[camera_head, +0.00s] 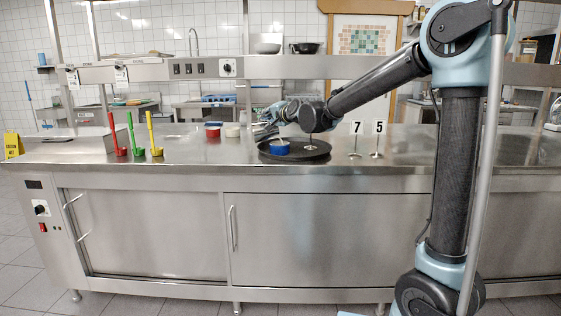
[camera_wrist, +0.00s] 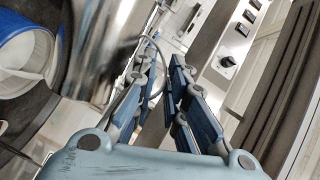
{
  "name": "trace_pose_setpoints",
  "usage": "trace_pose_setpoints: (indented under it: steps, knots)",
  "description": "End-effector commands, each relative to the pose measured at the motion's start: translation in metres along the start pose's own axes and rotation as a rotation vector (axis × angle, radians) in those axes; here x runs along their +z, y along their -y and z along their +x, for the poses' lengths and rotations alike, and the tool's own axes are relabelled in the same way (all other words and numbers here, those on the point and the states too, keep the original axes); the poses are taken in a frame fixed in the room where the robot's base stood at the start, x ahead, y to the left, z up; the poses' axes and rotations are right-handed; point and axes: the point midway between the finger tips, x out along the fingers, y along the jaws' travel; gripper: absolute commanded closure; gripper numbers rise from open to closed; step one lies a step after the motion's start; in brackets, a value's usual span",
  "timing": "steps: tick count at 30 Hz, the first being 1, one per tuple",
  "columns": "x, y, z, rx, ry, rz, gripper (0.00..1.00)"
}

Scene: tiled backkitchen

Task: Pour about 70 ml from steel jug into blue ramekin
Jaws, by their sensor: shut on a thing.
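The blue ramekin (camera_head: 279,149) stands on a round dark tray (camera_head: 318,154) on the steel counter. In the wrist view the ramekin (camera_wrist: 12,22) is at the upper left, with a whitish inside; I cannot tell how much liquid it holds. The steel jug (camera_wrist: 105,40) is beside it, tilted relative to the wrist camera, with its lip near the ramekin. My gripper (camera_wrist: 160,88) is shut on the jug's thin handle. In the head view my gripper (camera_head: 270,124) is above the tray's left side, and the jug is hard to make out.
Red (camera_head: 114,135), green (camera_head: 132,135) and yellow (camera_head: 151,135) long-handled tools stand further left. Number signs 7 (camera_head: 356,128) and 5 (camera_head: 378,128) stand right.

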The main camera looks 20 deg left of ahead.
Motion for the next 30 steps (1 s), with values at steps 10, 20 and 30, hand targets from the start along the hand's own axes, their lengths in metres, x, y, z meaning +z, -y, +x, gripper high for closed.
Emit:
trace_pose_setpoints:
  steps: [10,20,30]
  knots:
    - [0.001,0.000,0.000,-0.003,0.000,0.003,1.00]
    - [0.013,0.001,0.005,0.031,0.000,-0.098,1.00]
    - [0.019,0.000,0.008,0.053,-0.003,-0.154,1.00]
